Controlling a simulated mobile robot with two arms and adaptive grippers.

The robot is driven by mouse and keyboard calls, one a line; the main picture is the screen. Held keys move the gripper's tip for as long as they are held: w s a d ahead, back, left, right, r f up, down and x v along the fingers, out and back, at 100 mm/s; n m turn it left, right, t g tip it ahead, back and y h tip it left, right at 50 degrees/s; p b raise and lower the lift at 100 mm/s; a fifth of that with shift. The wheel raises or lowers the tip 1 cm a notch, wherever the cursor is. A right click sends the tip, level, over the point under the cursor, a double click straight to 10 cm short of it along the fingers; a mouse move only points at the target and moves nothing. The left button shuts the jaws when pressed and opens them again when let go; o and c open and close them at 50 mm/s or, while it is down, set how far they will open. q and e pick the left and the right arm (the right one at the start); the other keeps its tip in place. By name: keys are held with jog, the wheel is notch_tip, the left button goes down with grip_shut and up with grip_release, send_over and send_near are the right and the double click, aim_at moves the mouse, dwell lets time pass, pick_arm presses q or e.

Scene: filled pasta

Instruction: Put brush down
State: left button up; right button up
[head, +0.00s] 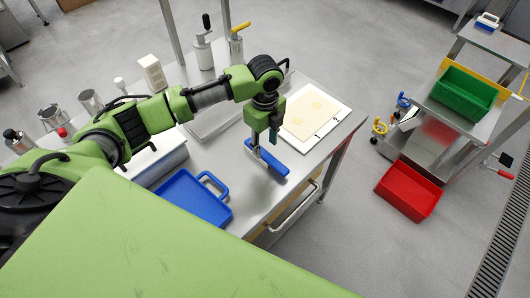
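The brush (269,165) is blue with a pale strip along its edge. It hangs under my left gripper (265,140), over the front part of the steel table (235,178). My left gripper points down and appears shut on the brush; the fingertips are small and partly hidden. A dark shadow lies on the table just below the brush, and I cannot tell whether it touches the surface. My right gripper is not in view.
A white board (335,125) with a pale dough sheet (308,112) lies right of the brush. A blue tray (190,205) is at the left front. Metal canisters line the back left. A cart with a green bin (463,93) and a red bin (408,190) stand right.

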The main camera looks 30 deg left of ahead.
aim_at(265, 154)
pick_arm(q)
notch_tip(265, 154, up, 6)
jog(key=shift+f, duration=0.1)
dwell(0.6)
